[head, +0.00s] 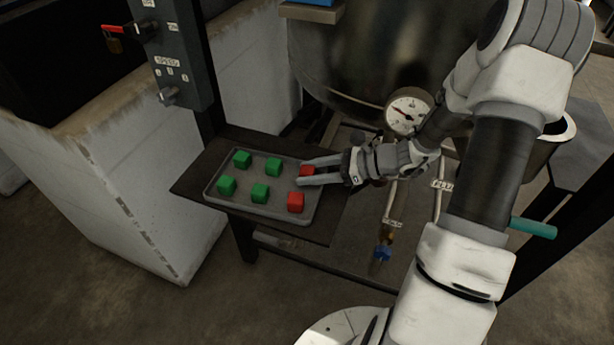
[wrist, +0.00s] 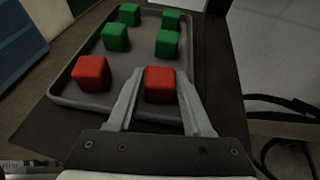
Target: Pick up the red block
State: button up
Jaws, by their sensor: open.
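Two red blocks stand on the right side of a grey tray (head: 211,196). One red block (head: 307,171) is between my gripper's fingers, partly hidden by them in the head view; in the wrist view this block (wrist: 160,85) sits between the fingertips with small gaps at its sides. The other red block (head: 295,202) stands nearer in the head view, outside the fingers; in the wrist view this second block (wrist: 91,73) is to their left. My gripper (head: 301,173) is open, reaching in from the right, low over the tray. Whether a finger touches the block, I cannot tell.
Several green blocks (head: 260,193) stand on the tray's left side. The tray lies on a dark low table (head: 325,222). A pressure gauge (head: 408,111) and pipes stand close behind my wrist. A control panel (head: 172,50) rises at the upper left.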

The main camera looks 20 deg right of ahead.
jog(key=shift+w+a+f, duration=0.15)
jog(key=shift+w+a, duration=0.05)
jog(key=shift+a, duration=0.25)
grip_shut()
